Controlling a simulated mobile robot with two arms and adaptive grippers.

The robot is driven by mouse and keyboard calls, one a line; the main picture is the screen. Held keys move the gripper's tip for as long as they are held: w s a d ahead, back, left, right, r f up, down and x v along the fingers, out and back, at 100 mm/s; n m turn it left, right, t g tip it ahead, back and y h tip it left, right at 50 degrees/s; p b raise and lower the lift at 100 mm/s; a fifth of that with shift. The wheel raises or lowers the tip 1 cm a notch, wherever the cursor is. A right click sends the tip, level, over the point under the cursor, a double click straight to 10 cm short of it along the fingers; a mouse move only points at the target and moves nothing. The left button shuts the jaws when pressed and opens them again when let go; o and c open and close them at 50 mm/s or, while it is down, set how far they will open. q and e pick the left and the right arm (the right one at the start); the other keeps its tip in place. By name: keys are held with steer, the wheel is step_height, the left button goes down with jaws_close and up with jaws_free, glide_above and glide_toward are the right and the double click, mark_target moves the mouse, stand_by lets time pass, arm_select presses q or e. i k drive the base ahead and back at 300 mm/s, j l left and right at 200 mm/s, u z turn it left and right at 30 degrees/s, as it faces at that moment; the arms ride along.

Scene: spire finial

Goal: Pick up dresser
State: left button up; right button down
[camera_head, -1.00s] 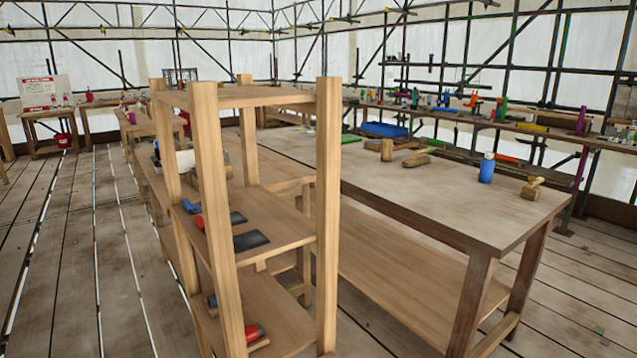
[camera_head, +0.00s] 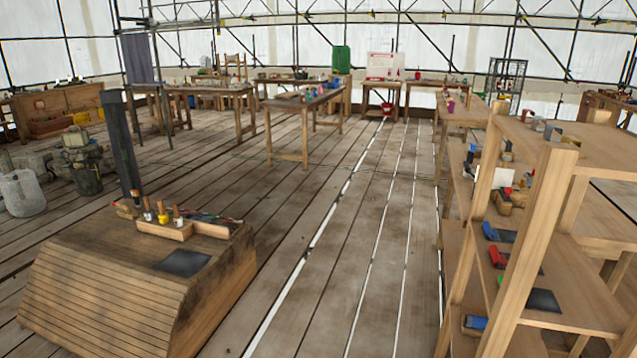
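I cannot tell which item is the dresser. A wooden shelf unit (camera_head: 556,214) stands at the right. On its shelves lie a blue item (camera_head: 491,231), a red item (camera_head: 497,256) and another blue item (camera_head: 475,322), with dark flat pads beside them. A low, slope-sided wooden block (camera_head: 110,279) stands at the lower left. On it sit a small wooden rack (camera_head: 166,231) with several short handled tools and a dark flat pad (camera_head: 183,263). Neither of my grippers shows.
Bare plank floor (camera_head: 335,262) lies open between block and shelf unit. Workbenches (camera_head: 303,102) with small items stand further back. A dark post (camera_head: 121,145) rises behind the block. Grey-green machinery (camera_head: 83,158) stands at the left.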

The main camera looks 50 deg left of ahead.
mark_target(125, 212)
steer(key=u, duration=2.9)
steer(key=i+j+u, duration=0.35)
steer(key=i, duration=0.4)
steer(key=i+j+u, duration=0.2)
steer(key=i+u, duration=0.2)
steer(key=i, duration=0.35)
steer(key=i+l+u, duration=0.1)
steer(key=i+u, duration=0.25)
steer(key=i, duration=0.35)
steer(key=i+u, duration=0.2)
steer(key=i, duration=1.95)
steer(key=i+z, duration=0.2)
steer(key=i, duration=0.35)
steer(key=i+z, duration=0.2)
steer(key=i, duration=0.3)
steer(key=i+j+z, duration=0.15)
steer(key=i, duration=0.4)
steer(key=i+j+z, duration=0.2)
steer(key=i, duration=0.3)
steer(key=i+l+z, duration=0.2)
steer(key=i+z, duration=0.6)
steer(key=i, duration=0.25)
steer(key=i+z, duration=0.4)
steer(key=i+j+z, duration=0.4)
steer(key=i, duration=0.2)
